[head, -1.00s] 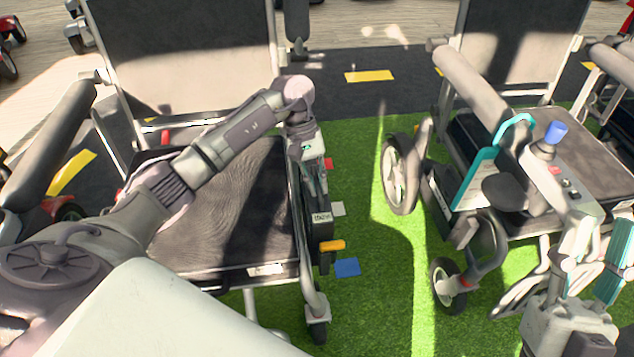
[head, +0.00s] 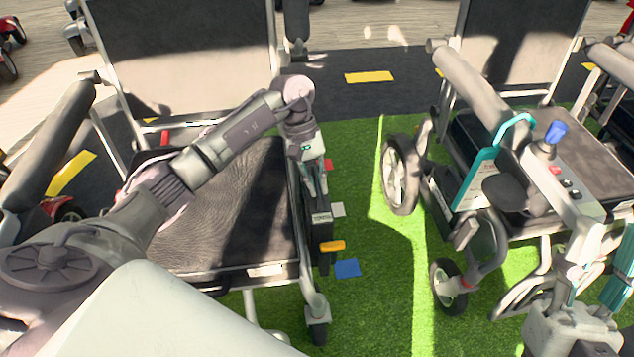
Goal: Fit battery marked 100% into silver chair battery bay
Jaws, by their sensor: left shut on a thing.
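The silver chair (head: 150,270), with a black seat, stands at the left. My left gripper (head: 318,192) points down at the outer right side of its seat. It is shut on the top of a dark battery (head: 322,230) with a small pale label, too small to read surely. The battery stands upright close against the chair's side frame; the bay is hidden, so I cannot tell how deep it sits. My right gripper (head: 588,275) is at the lower right, before the second chair; its jaw opening is unclear.
A second chair with a teal frame part (head: 480,175) and a blue-topped joystick (head: 556,132) stands at the right. Green turf (head: 385,300) lies open between the chairs. A blue square (head: 347,268) lies on it. An orange tab (head: 332,246) shows beside the battery.

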